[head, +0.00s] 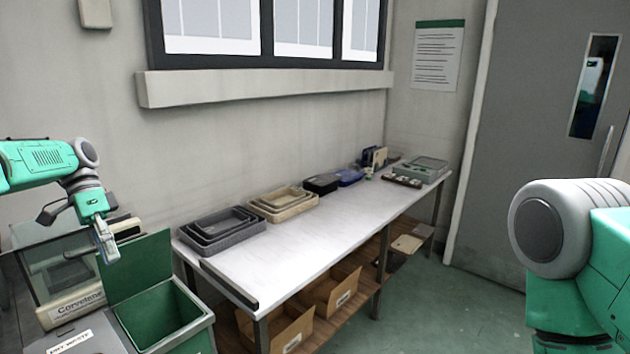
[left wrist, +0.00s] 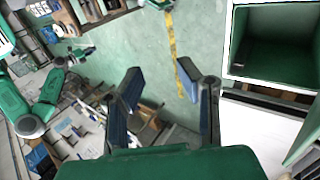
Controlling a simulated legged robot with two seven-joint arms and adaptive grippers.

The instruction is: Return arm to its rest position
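My left arm (head: 40,163) comes in from the left in the head view, bent, with its left gripper (head: 106,244) hanging down in front of the open green bin. In the left wrist view the two fingers of the left gripper (left wrist: 158,72) stand apart with nothing between them. My right arm (head: 570,245) shows only in part at the right edge of the head view, its gripper outside that picture. A green arm (left wrist: 42,108) with a small end part shows at the left of the wrist view; its fingers are too small to read.
A green bin (head: 180,338) with a raised lid stands below the left gripper, beside a glass-fronted case (head: 75,280). A white table (head: 310,240) along the wall holds grey trays (head: 222,243), beige trays (head: 283,214) and small items. Cardboard boxes (head: 275,330) sit beneath. Green floor is clear at right.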

